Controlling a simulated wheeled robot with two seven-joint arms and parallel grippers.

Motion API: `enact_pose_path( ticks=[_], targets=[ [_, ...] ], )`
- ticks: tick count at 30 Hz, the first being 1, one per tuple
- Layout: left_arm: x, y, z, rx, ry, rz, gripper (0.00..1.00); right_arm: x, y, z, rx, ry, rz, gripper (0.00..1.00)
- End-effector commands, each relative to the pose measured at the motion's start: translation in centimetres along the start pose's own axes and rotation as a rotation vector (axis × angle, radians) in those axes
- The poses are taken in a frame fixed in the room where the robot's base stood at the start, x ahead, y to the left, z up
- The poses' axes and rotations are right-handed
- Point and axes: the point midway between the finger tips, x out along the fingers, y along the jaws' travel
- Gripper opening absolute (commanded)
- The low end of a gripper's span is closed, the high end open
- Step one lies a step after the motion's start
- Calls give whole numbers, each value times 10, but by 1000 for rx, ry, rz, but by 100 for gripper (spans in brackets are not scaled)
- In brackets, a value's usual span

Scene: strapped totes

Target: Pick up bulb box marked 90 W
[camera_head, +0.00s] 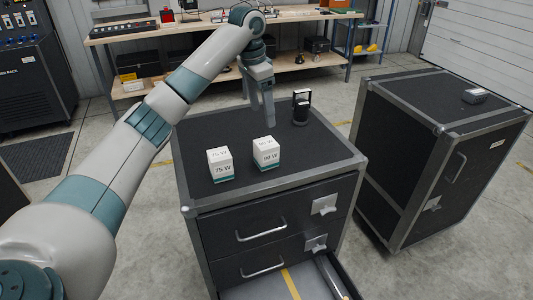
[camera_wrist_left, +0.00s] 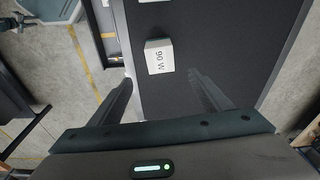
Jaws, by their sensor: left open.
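The bulb box marked 90 W (camera_head: 266,154) is a white carton with a teal band at its base. It stands upright on the dark top of a drawer cabinet (camera_head: 330,165). A similar box marked 75 W (camera_head: 220,164) stands to its left. My left gripper (camera_head: 266,122) points down just behind the 90 W box, apart from it, open and empty. In the left wrist view the 90 W box (camera_wrist_left: 159,56) lies ahead of the spread fingers (camera_wrist_left: 160,78), roughly in line with the gap between them. My right gripper is not in view.
A small black device (camera_head: 301,107) stands on the cabinet top behind and right of the box. A lower drawer (camera_head: 285,288) is pulled open at the front. A second dark cabinet (camera_head: 405,150) stands to the right, with a workbench (camera_head: 180,28) behind. The cabinet top's right front is clear.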

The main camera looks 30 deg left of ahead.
Motion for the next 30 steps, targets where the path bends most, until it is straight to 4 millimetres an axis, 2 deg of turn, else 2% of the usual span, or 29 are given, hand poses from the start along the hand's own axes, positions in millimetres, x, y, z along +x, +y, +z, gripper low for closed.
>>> enact_pose_path(
  ticks=[5,15,21,30],
  targets=[
    [18,0,1,0,-3,2,72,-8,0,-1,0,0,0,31],
    [78,0,1,-1,-3,3,72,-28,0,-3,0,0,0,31],
    [107,0,1,-1,-3,1,72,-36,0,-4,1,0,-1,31],
    [118,0,1,0,0,-1,72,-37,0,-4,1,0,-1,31]
  ],
)
